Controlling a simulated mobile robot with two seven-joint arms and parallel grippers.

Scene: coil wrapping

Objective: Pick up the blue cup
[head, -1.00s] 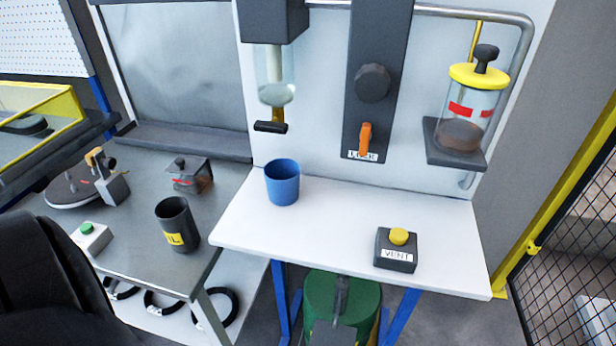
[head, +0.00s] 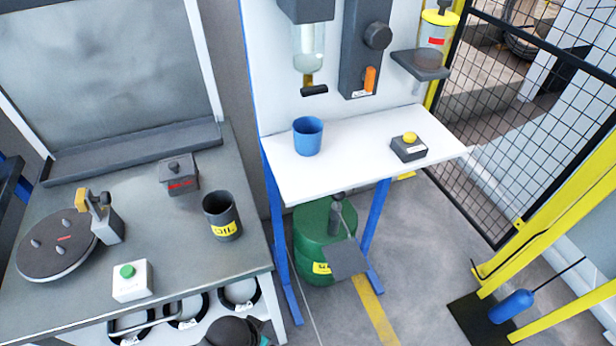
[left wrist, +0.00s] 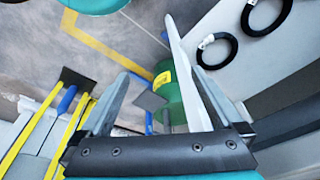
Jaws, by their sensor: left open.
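The blue cup (head: 308,136) stands upright on the white shelf-like table (head: 350,160), near its left back part, in the head view. It is open at the top, and nothing touches it. My left gripper (left wrist: 155,75) shows in the left wrist view with its two fingers spread apart. I see nothing held between them, and the cup cannot be made out there. A dark part with a teal edge at the bottom of the head view seems to be my arm. My right gripper is not in view.
A black box with a yellow button (head: 409,147) sits right of the cup. A dispenser (head: 310,65) hangs above and behind it. A green drum (head: 318,245) stands below. The grey bench (head: 130,215) at left holds a dark labelled cup (head: 222,217).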

